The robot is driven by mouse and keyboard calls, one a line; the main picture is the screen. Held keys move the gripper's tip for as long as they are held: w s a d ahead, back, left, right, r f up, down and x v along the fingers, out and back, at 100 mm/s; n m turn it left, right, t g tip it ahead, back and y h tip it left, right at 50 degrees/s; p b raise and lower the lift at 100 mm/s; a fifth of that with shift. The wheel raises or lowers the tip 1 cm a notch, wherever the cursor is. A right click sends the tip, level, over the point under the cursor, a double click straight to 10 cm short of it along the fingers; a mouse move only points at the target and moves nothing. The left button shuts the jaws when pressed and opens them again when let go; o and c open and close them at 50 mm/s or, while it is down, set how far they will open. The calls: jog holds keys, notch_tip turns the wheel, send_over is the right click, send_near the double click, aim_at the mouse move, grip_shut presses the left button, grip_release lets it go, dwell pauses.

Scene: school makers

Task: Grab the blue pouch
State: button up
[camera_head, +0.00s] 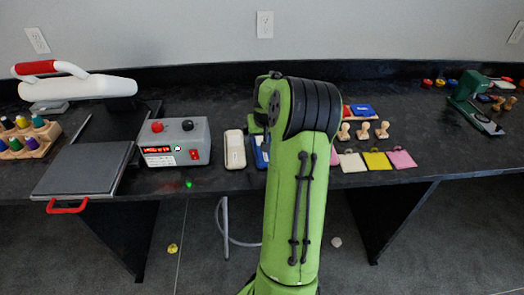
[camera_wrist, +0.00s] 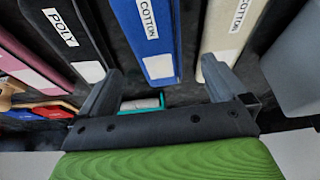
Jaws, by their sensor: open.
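A blue flat item (camera_wrist: 146,35) with a white label reading COTTON lies between a black one labelled POLY (camera_wrist: 68,32) and a cream one (camera_wrist: 228,32); I cannot tell for sure that it is a pouch. In the head view a strip of the blue item (camera_head: 261,152) shows left of my arm, which hides the rest. In the wrist view my gripper (camera_wrist: 160,70) is open and empty, its fingers on either side of the blue item's near end. I cannot tell how high they are above it.
The cream item (camera_head: 235,150) and a grey control box (camera_head: 190,143) stand close on the left. Right of my arm lie white (camera_head: 353,162), yellow (camera_head: 377,161) and pink (camera_head: 402,159) flat pieces, with wooden-handled stamps (camera_head: 363,132) behind. The dark table's front edge is near.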

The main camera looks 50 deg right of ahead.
jog(key=b+x, duration=0.1)
jog(key=x, duration=0.4)
jog(key=shift+s+d+b, duration=0.1)
jog(key=shift+b, duration=0.3)
jog(key=c, duration=1.1)
